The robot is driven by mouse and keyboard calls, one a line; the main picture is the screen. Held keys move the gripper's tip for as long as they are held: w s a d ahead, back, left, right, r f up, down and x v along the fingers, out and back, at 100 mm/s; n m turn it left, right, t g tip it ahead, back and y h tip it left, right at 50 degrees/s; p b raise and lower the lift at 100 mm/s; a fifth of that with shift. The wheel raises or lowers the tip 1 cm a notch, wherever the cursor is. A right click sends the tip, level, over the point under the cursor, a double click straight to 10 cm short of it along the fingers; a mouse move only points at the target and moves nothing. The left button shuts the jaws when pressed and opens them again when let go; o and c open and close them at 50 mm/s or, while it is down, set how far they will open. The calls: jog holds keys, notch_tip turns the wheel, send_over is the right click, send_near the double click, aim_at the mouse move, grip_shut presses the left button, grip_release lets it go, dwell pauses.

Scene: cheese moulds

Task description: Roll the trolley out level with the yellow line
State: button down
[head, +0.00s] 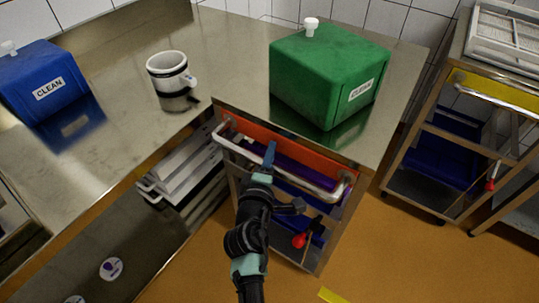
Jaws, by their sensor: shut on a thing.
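The trolley with an orange end panel (243,125) stands in the bay under the steel worktop, with blue and purple things inside it. Its pale bar handle (315,188) runs across the front. My gripper (268,164) is at the middle of this handle and shut on it; the arm hides part of the trolley front. A red knob (299,241) shows low on the trolley's right side. A short piece of the yellow line (333,296) shows on the floor at the bottom edge, nearer than the trolley front.
A green CLEAN box (325,75), a mug (170,78) and a blue CLEAN box (45,85) stand on the worktop (225,50). Another trolley with a yellow panel (500,90) stands at right. Trays (185,170) stick out at left. Orange floor (385,255) is clear at lower right.

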jog(key=shift+s+a, duration=0.15)
jog(key=shift+s, duration=0.05)
jog(key=c, duration=0.9)
grip_release()
jog(key=shift+w, duration=0.1)
jog(key=v, duration=1.3)
jog(key=shift+p, duration=0.3)
